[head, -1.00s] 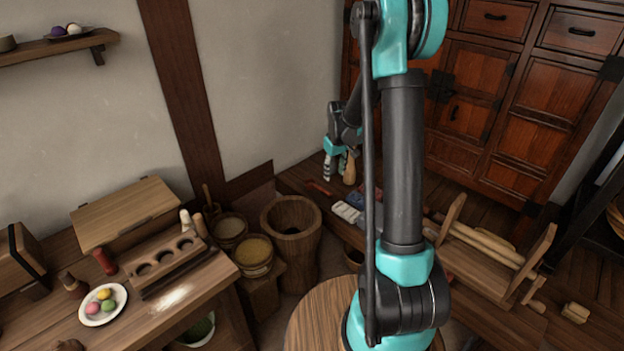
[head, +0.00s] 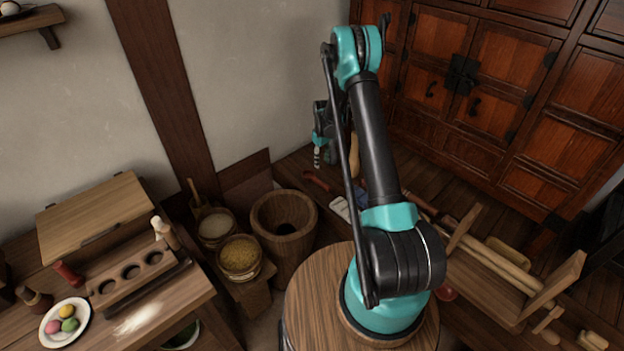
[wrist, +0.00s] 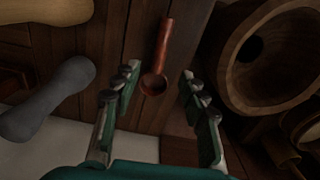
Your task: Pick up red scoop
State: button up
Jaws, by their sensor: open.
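The red scoop (wrist: 157,62) lies on dark wooden boards in the wrist view, its round bowl toward my gripper and its handle pointing up the picture. In the head view the red scoop (head: 318,181) shows small, near the wall behind the wooden mortar. My gripper (wrist: 157,103) is open and empty, with the scoop's bowl in the picture between its two fingers. In the head view my gripper (head: 317,154) is above and close to the scoop, partly behind my arm. I cannot tell the exact height of the gap.
The hollow wooden mortar (wrist: 278,52) stands close on the right in the wrist view; it also shows in the head view (head: 268,210). A grey rounded tool (wrist: 45,98) and a pale wooden piece (wrist: 45,10) lie to the left. A red-brown cabinet (head: 480,75) stands behind.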

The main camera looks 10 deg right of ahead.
send_near(320, 181)
jog(key=f, duration=0.5)
jog(key=shift+s+d, duration=0.15)
jog(key=shift+d, duration=0.15)
jog(key=shift+a+f, duration=0.15)
jog(key=shift+f, duration=1.2)
jog(key=shift+a+f, duration=0.15)
jog(key=shift+f, duration=1.15)
grip_shut()
